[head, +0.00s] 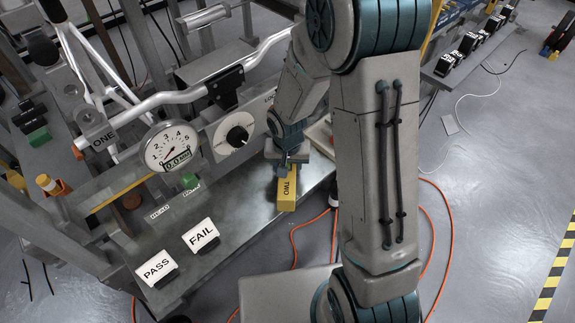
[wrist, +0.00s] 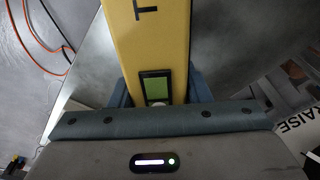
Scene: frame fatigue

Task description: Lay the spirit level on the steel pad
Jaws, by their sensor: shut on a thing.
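A yellow bar marked TWO (head: 286,188), which looks like the spirit level, hangs from my gripper (head: 287,166) above the front part of the grey metal bench in the head view. In the wrist view the yellow bar (wrist: 150,40) runs up from between the two blue fingers (wrist: 162,88). It has a small green window in a dark frame near the fingers. My gripper is shut on it. I cannot tell from the head view whether its lower end touches the bench. I cannot pick out the steel pad with certainty.
A dial gauge (head: 172,147) and a round knob panel (head: 237,134) stand behind the bench top (head: 235,215). PASS (head: 157,268) and FAIL (head: 201,237) signs stand at its front left. A bent silver handlebar (head: 180,97) crosses above. Orange cable (head: 298,240) lies on the floor.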

